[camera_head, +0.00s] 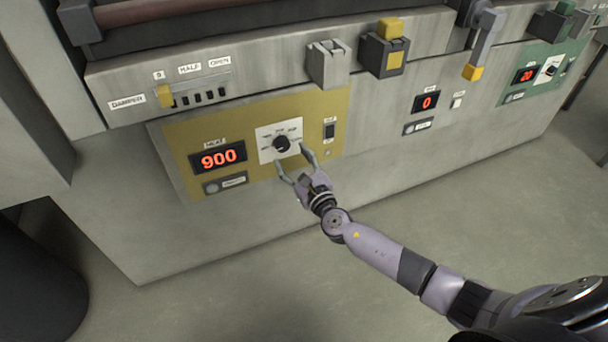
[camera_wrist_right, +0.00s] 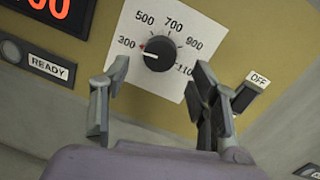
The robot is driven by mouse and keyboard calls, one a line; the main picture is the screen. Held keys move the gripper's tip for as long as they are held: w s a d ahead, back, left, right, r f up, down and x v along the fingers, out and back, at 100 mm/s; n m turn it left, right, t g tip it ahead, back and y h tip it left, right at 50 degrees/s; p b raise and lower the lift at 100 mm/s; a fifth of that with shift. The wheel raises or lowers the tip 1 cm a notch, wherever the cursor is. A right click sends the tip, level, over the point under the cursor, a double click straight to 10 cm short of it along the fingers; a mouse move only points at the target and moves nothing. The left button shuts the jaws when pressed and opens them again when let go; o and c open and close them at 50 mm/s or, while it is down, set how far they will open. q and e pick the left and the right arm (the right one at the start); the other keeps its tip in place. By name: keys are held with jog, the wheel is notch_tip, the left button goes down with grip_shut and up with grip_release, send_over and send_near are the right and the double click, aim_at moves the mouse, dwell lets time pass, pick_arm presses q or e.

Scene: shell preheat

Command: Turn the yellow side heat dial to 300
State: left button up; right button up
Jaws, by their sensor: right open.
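The yellow panel (camera_head: 180,133) carries a black round heat dial (camera_head: 282,143) on a white scale plate. The dial also shows in the right wrist view (camera_wrist_right: 158,53), with a red mark at its edge on the side of the 300 label (camera_wrist_right: 127,43). The heat display (camera_head: 219,158) reads 900 in red. My right gripper (camera_head: 292,156) is open and empty, just in front of and below the dial. In the right wrist view its fingers (camera_wrist_right: 160,78) stand to either side, below the knob; whether they touch the panel is unclear. My left gripper is not in view.
An OFF switch (camera_head: 329,131) sits right of the dial, near a finger in the right wrist view (camera_wrist_right: 249,92). A READY lamp (camera_head: 212,187) is under the display. A damper slider (camera_head: 165,96) is above. A green panel (camera_head: 545,72) reads 20 farther right.

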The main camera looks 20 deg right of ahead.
jog(key=s, duration=0.7)
jog(key=shift+s+d+f, duration=0.15)
jog(key=shift+s+d, duration=0.2)
jog(key=shift+d, duration=0.1)
